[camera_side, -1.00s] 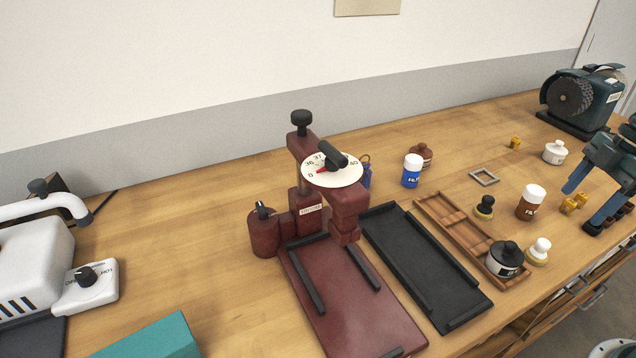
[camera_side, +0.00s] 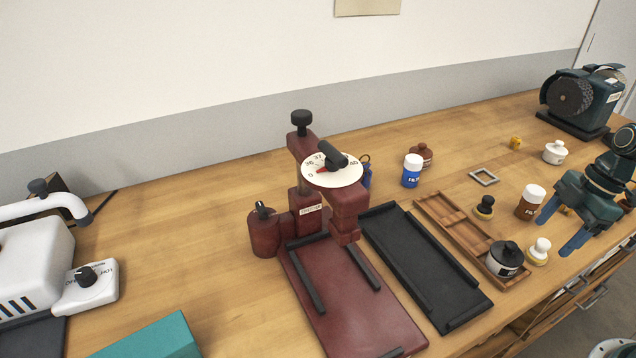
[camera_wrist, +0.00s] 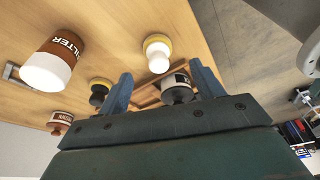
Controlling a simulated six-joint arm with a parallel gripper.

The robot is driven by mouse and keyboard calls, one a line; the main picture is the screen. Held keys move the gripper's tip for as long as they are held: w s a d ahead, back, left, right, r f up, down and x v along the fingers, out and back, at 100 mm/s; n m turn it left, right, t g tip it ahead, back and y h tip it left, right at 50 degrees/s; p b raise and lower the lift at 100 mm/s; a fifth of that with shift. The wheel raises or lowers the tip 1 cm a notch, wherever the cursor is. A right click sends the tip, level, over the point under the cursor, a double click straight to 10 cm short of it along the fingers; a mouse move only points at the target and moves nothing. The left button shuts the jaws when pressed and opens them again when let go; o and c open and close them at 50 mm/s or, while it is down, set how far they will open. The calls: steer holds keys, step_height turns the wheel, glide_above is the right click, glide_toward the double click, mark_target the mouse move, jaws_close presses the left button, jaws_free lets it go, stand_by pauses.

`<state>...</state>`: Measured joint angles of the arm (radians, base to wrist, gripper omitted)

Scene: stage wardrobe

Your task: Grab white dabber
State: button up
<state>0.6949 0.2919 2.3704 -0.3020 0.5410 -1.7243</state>
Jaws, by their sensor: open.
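The white dabber (camera_side: 540,248) has a white knob on a yellowish round base. It stands on the bench at the right, beside a jar with a black lid (camera_side: 504,262). My gripper (camera_side: 561,226) is open and empty, above and just right of the dabber, with its blue fingers pointing down-left. In the wrist view the white dabber (camera_wrist: 158,57) appears ahead of the fingertips, between the lines of the two fingers of my gripper (camera_wrist: 160,70), with a gap left. Nothing of the dabber is hidden there.
A black dabber (camera_side: 485,206) and a wooden divided tray (camera_side: 465,236) lie to the left. A brown bottle with a white cap (camera_side: 530,203) stands close behind the dabber, near my fingers. The bench's front edge is close by. A black tray (camera_side: 420,262) lies further left.

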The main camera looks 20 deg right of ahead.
mark_target(546, 242)
steer(key=shift+x, duration=2.6)
steer(key=shift+d, duration=0.15)
steer(key=c, duration=1.1)
